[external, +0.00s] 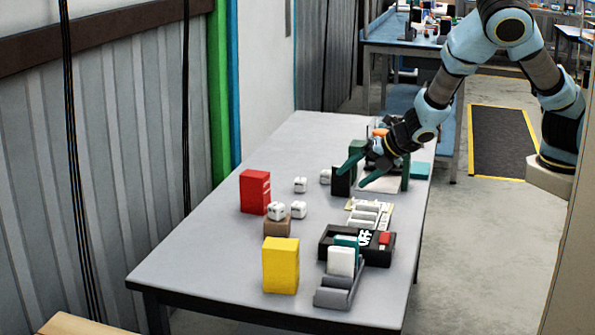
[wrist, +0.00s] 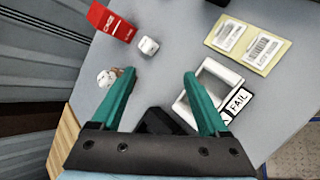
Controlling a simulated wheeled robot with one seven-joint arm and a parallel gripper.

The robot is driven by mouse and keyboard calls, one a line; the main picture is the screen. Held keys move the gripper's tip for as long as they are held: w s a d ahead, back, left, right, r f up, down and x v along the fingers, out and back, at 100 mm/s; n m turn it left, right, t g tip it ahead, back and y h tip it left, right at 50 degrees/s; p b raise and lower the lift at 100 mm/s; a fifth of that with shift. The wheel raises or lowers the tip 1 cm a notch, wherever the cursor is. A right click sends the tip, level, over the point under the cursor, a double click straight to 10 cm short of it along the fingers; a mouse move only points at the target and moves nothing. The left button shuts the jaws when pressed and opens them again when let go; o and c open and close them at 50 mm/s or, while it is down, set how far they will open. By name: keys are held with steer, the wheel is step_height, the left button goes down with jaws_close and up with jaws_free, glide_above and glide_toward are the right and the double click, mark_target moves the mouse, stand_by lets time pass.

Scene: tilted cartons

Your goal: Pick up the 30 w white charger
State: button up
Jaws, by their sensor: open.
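Several small white cube chargers are on the table in the external view. One charger (external: 300,185) sits behind the others near the red carton, and another (external: 325,176) is beside a black box. One charger (external: 277,210) rests on a brown block (external: 277,228), with another (external: 298,209) close by it. Their wattage marks are too small to read. In the wrist view, a charger (wrist: 148,46) lies ahead of my fingers, and another (wrist: 106,78) is by the left finger. My gripper (external: 353,178) is open and empty, its green fingers (wrist: 161,73) spread above the table.
A red carton (external: 255,192) and a yellow carton (external: 281,265) stand on the left. A black tray (external: 328,248) and a grey holder (external: 333,298) are at the near right. A yellow card with labels (wrist: 247,44) lies at the right.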

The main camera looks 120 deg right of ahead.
steer(key=w+d+r+n+t+h+p, duration=0.15)
steer(key=w+d+r+n+t, duration=0.45)
steer(key=n, duration=0.7)
steer(key=g+h, duration=0.1)
steer(key=g, duration=0.1)
glide_toward(301, 203)
steer(key=shift+w+d+f+m, duration=0.15)
steer(key=shift+w+d, duration=0.2)
steer(key=shift+d, duration=0.15)
steer(key=shift+w+d+f+m, duration=0.15)
steer(key=shift+w+d, duration=0.2)
steer(key=shift+d, duration=0.1)
steer(key=shift+w+d+f, duration=0.2)
steer(key=shift+f, duration=0.1)
steer(key=p+x, duration=0.1)
steer(key=x, duration=0.4)
steer(key=shift+p+x, duration=1.35)
steer(key=shift+x, duration=1.2)
steer(key=shift+w+a+f, duration=0.15)
steer(key=shift+a, duration=0.05)
jaws_close()
